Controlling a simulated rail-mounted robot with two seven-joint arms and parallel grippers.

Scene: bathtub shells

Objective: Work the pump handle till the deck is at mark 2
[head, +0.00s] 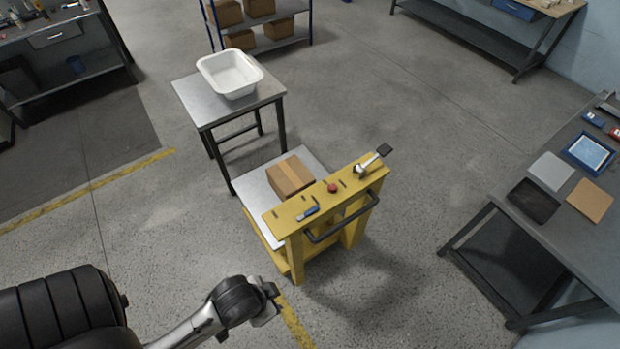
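A yellow lift cart (270,222) stands in the middle of the head view. Its grey deck (258,198) carries a cardboard box (290,177). A metal lever with a black grip, which looks like the pump handle (373,160), sticks up at the right end of the yellow top. The deck is low, well below the nearby table's top; I cannot read any numbered mark. My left gripper (272,299) is at the bottom, in front of the cart and apart from it, far from the lever. Its fingers are too small and dark to judge. My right gripper is out of view.
A red knob (333,188) and a blue-handled part (309,212) sit on the cart's top, above a black push bar (342,222). A metal table (200,104) with a white tub (230,74) stands behind. A workbench (495,180) is at right; open floor lies between.

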